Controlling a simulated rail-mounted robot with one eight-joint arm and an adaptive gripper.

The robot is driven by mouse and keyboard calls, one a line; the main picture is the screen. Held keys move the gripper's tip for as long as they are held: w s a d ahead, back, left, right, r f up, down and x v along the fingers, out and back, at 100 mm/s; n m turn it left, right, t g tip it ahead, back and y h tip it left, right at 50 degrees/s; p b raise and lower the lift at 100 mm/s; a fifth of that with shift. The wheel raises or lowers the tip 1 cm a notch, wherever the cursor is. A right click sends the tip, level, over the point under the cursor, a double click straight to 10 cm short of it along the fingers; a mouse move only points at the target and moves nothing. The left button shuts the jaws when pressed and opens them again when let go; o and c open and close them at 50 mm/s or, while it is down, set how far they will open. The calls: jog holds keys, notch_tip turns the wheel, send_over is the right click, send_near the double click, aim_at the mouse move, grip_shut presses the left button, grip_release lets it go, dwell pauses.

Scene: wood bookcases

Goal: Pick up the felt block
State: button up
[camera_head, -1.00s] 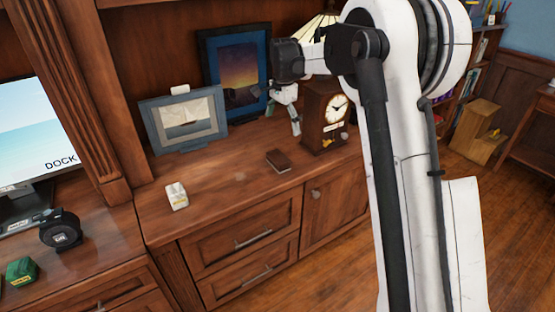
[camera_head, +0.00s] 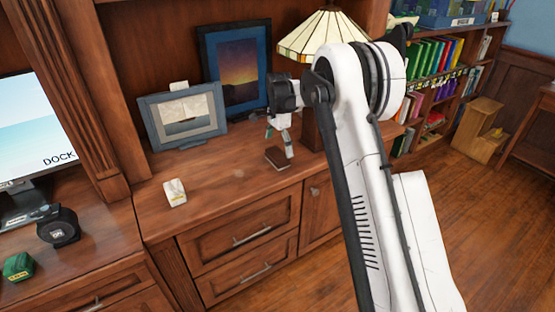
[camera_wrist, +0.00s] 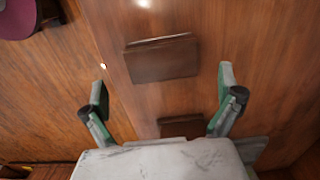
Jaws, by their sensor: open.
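A small flat dark brown block (camera_head: 277,158), which I take to be the felt block, lies on the wooden cabinet top in front of the framed pictures. My gripper (camera_head: 279,143) hangs just above it and points down; one finger overlaps the block in the head view. In the wrist view the brown block (camera_wrist: 162,58) shows ahead of the fingertips, between their lines and apart from them. My gripper (camera_wrist: 163,86) is open with nothing between its fingers. A second dark brown patch (camera_wrist: 182,126) shows nearer the palm; I cannot tell what it is.
A blue-grey framed picture (camera_head: 183,117) and a sunset picture (camera_head: 237,70) stand behind. A lamp (camera_head: 318,36) stands at the back right. A small white box (camera_head: 175,192) lies to the left. The cabinet top between box and block is clear.

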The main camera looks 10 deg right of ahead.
aim_at(277, 153)
jog(key=shift+w+a+f, duration=0.1)
jog(key=shift+a+f, duration=0.05)
jog(key=shift+f, duration=1.2)
jog(key=shift+w+a+f, duration=0.1)
jog(key=shift+f, duration=1.25)
jog(key=c, duration=1.4)
jog(key=shift+o, duration=0.2)
jog(key=shift+r, duration=0.1)
jog(key=shift+r, duration=0.5)
jog(key=r, duration=0.3)
jog(key=shift+s+a+r, duration=0.25)
jog(key=shift+a+r, duration=0.05)
jog(key=shift+a, duration=0.1)
jog(key=s+a+r, duration=0.4)
jog(key=a+r, duration=0.2)
jog(key=a, duration=0.4)
jog(key=shift+s+r+p, duration=0.15)
jog(key=shift+p, duration=0.2)
